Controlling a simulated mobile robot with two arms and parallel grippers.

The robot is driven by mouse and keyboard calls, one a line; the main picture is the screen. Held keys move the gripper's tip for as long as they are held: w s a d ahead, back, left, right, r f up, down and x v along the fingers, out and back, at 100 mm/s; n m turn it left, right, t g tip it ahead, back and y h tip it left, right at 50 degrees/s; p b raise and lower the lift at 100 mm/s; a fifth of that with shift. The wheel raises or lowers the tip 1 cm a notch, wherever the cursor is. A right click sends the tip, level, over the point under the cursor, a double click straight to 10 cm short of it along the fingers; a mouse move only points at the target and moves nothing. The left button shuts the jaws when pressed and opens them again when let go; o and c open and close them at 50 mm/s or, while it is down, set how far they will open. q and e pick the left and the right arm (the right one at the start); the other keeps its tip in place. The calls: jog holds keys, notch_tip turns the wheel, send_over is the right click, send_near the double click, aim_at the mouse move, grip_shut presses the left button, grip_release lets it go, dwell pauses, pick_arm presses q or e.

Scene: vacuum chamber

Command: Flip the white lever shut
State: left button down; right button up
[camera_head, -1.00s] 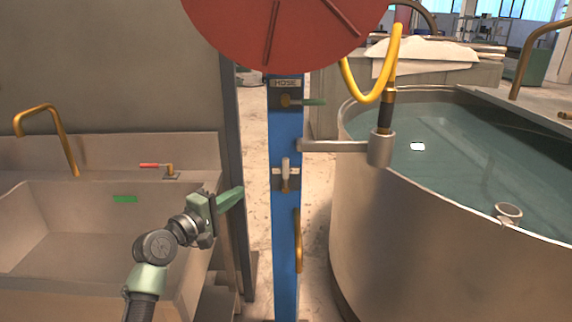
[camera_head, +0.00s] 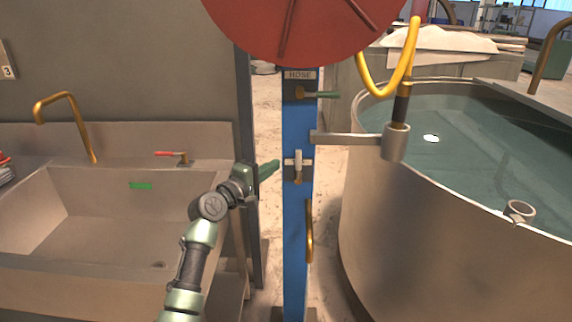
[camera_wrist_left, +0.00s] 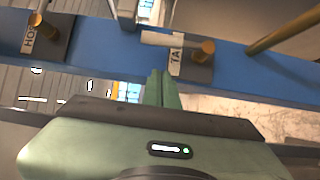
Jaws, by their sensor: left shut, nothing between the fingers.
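The white lever (camera_head: 298,160) stands upright on a small valve plate on the blue post (camera_head: 297,230), in the middle of the head view. In the left wrist view the lever (camera_wrist_left: 166,39) sticks out from a brass valve knob beside a partly hidden label reading "TA". My left gripper (camera_head: 276,167) is shut and empty. Its green fingertips are just left of the post, at about the lever's height. The fingertips also show in the left wrist view (camera_wrist_left: 160,84), close to the label plate; I see no touch on the lever. My right gripper is out of view.
A green-handled valve (camera_head: 318,95) under a "HOSE" label is higher on the post, below a red reel (camera_head: 300,25). A brass pipe (camera_head: 309,230) hangs lower. A sink (camera_head: 100,215) is left; a water tank (camera_head: 400,220) is right. A grey arm holds the yellow hose's nozzle (camera_head: 400,108).

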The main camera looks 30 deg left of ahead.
aim_at(298, 166)
pick_arm(q)
jog(key=shift+w+d+p, duration=0.5)
jog(key=shift+w+d, duration=0.9)
jog(key=shift+d, duration=0.05)
